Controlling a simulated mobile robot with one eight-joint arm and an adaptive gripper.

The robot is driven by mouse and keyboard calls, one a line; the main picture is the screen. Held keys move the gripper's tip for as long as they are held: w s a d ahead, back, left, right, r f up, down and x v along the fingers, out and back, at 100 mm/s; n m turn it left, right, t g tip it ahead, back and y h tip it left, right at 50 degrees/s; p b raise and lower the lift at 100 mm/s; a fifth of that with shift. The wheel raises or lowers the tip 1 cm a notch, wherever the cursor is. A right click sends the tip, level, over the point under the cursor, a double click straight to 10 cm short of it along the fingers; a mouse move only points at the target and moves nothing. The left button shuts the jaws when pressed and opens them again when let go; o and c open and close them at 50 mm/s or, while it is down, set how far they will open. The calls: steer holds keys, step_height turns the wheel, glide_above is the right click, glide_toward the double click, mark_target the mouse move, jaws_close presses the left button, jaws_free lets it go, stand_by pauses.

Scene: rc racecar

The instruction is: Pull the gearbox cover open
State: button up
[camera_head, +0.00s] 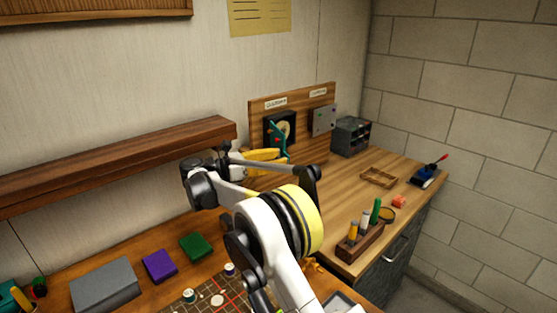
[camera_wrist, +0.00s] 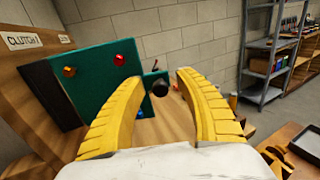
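A teal cover (camera_head: 276,139) stands out from the front of a dark square housing (camera_head: 285,125) on the wooden back panel, partly swung open.
A wooden shelf (camera_head: 120,160) juts from the wall at left.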

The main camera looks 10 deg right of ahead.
steer(key=s+a, duration=0.2)
steer(key=a, duration=1)
steer(key=shift+d, duration=0.1)
